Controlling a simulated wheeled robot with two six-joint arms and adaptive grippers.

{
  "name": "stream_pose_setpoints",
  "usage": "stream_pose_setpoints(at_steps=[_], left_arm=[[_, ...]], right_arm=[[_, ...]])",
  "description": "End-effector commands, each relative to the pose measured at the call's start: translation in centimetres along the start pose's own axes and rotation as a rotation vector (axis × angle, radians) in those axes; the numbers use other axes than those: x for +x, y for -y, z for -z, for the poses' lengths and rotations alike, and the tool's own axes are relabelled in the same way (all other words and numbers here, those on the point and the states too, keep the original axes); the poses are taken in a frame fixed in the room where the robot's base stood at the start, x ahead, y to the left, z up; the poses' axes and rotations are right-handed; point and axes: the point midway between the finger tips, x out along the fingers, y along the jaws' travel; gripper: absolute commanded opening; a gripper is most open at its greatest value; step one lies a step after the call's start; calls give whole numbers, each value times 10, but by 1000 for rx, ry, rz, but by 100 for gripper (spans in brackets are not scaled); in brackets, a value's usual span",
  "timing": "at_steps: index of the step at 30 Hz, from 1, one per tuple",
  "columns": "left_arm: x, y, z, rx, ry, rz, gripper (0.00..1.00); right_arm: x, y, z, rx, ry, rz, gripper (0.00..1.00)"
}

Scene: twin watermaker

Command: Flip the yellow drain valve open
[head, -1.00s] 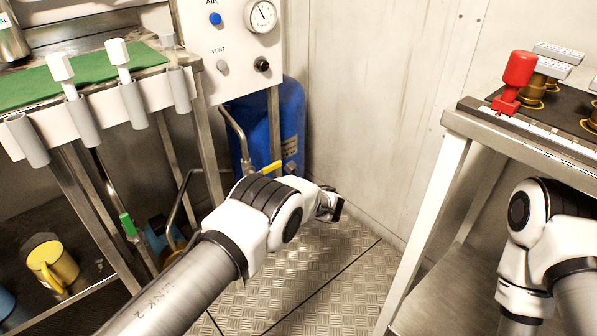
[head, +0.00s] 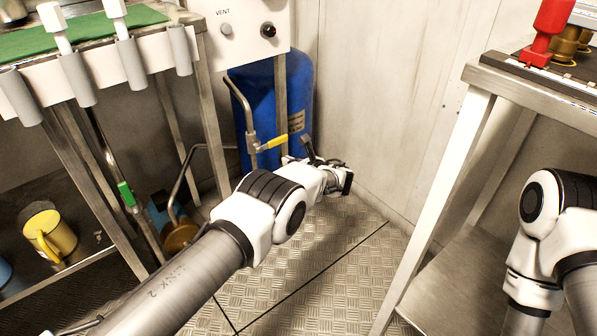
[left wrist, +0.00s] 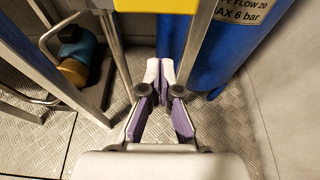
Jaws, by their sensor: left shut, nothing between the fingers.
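The yellow drain valve handle (head: 277,141) sits on a grey pipe in front of the blue cylinder (head: 296,100). It points right and slightly up in the head view. In the left wrist view a yellow part (left wrist: 157,4) crosses the top edge, cut off by the frame. My left gripper (head: 333,174) is right of and a little below the handle, apart from it. In the left wrist view its purple-padded fingers (left wrist: 160,78) are shut and empty, below the yellow part. My right gripper is not in view.
A metal bench (head: 205,85) with white holders stands at left, a yellow mug (head: 48,236) on its lower shelf. A bent pipe (head: 178,190) rises left of the cylinder. A metal table (head: 470,100) stands at right. The tread-plate floor (head: 330,270) between them is clear.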

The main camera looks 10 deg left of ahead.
Motion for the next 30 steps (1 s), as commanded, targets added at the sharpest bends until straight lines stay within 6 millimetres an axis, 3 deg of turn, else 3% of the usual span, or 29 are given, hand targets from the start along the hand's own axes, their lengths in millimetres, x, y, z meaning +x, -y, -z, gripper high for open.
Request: stream_pose_setpoints(at_steps=[1,4,6,10,30], left_arm=[[14,0,7,-4,0,-1,0],[36,-1,7,-4,1,-2,0],[22,1,-19,0,2,2,0],[18,0,-32,2,1,1,0],[22,-7,-45,-28,-1,9,0]], right_arm=[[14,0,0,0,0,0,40],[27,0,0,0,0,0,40],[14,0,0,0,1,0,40],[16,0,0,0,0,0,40],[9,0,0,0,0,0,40]])
